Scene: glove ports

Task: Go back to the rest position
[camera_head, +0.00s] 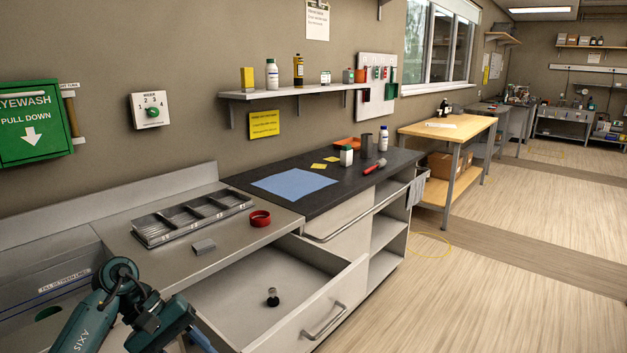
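Part of one of my arms (120,290), teal and black with a bent joint, comes in at the lower left, in front of the steel counter and the open drawer. I see no gripper fingers on it; my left gripper is not visible. My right arm and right gripper are not in view. The open drawer (335,290) is pulled out below the counter, with a small black object (272,297) standing on its floor.
The steel counter (215,255) holds a divided tray (192,217), a red ring (260,218) and a small grey block (204,247). A dark worktop (330,200) with a blue mat (294,184) and bottles lies beyond. The floor (480,270) at right is clear.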

